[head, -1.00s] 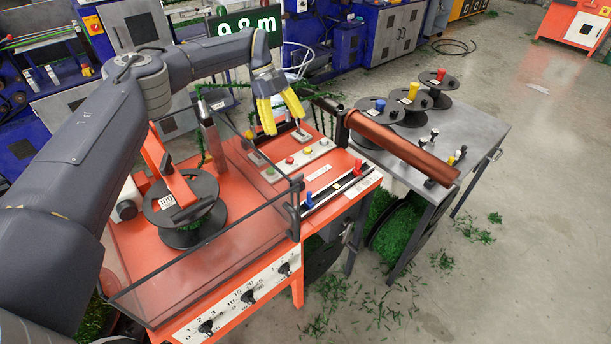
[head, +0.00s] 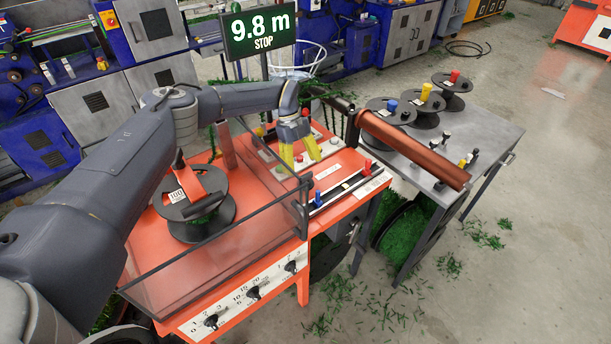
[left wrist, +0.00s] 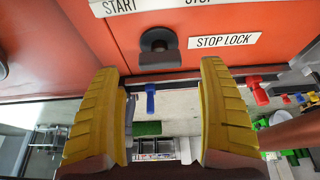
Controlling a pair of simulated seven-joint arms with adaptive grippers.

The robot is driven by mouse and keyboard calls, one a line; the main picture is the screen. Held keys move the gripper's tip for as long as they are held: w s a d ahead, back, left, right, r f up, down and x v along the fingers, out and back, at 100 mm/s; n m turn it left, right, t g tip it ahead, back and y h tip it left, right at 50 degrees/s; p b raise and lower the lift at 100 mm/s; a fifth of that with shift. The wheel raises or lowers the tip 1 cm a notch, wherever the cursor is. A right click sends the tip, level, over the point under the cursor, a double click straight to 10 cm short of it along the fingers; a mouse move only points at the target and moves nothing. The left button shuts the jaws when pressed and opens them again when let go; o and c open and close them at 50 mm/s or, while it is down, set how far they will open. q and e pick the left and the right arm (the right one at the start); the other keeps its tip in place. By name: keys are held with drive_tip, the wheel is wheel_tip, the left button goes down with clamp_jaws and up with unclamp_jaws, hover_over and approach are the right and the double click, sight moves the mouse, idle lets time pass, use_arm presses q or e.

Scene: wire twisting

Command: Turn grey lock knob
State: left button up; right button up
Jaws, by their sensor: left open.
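The grey lock knob (left wrist: 157,48) shows in the left wrist view on the orange panel, left of the white STOP LOCK label (left wrist: 225,41). It lies just past my left gripper's fingertips, roughly between their lines. My left gripper (left wrist: 160,68) is open and its yellow fingers are empty. In the head view my left gripper (head: 301,160) is low over the control panel of the orange machine (head: 262,190). The knob cannot be made out there. Whether a finger touches it I cannot tell. My right gripper is not in view.
A blue lever (head: 318,197) and a red lever (head: 367,166) stand near the panel's front. A clear guard (head: 225,265) edges the machine. A copper-coloured roller (head: 410,150) juts out right. A display (head: 258,30) reads 9.8 m STOP. Spools stand on the grey table (head: 490,130).

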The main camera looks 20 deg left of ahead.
sight(305, 174)
use_arm(q)
drive_tip(key=shift+x, duration=2.15)
drive_tip(key=shift+f, duration=0.1)
drive_tip(key=c, duration=1.3)
drive_tip(key=shift+o, duration=0.2)
